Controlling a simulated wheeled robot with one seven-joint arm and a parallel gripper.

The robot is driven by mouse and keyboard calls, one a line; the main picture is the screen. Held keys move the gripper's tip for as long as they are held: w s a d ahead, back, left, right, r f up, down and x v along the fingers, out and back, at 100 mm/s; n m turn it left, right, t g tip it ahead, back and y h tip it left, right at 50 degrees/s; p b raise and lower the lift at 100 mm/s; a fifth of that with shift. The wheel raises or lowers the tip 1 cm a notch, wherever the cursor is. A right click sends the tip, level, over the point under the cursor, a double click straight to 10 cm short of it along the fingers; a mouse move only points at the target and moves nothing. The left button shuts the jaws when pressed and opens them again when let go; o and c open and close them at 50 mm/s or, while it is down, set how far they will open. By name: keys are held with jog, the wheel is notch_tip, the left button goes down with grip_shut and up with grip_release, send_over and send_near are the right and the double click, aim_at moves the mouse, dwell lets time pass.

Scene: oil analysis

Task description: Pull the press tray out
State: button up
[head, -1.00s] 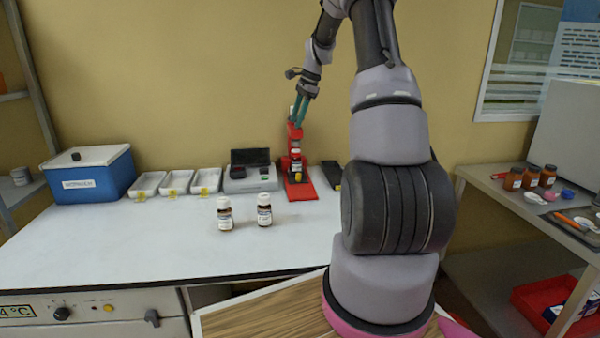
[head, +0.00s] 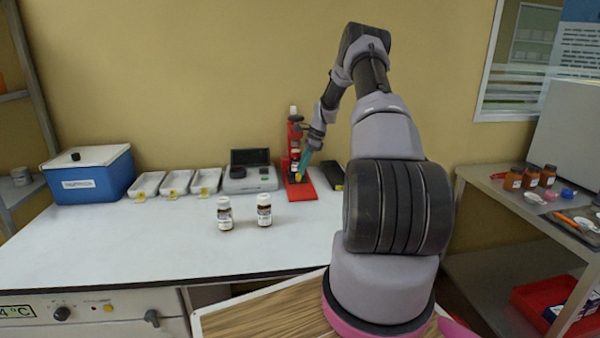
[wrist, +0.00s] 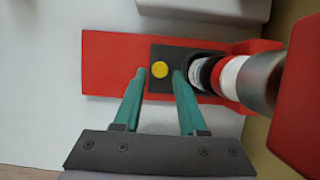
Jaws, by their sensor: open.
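The red press (head: 293,130) stands on its red base (head: 306,190) at the back of the bench. In the wrist view, its dark press tray (wrist: 160,84) lies on the red base (wrist: 110,65), with a round yellow knob (wrist: 159,69) on it. A dark and white round thing, perhaps a bottle, is beside the knob under the press column. My gripper (head: 299,174) is low at the press's front. In the wrist view its teal fingers (wrist: 159,74) are apart, one tip on either side of the knob. Contact cannot be told.
The bench front is clear.

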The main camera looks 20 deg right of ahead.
jog(key=shift+x, duration=1.25)
grip_shut()
dwell(0.5)
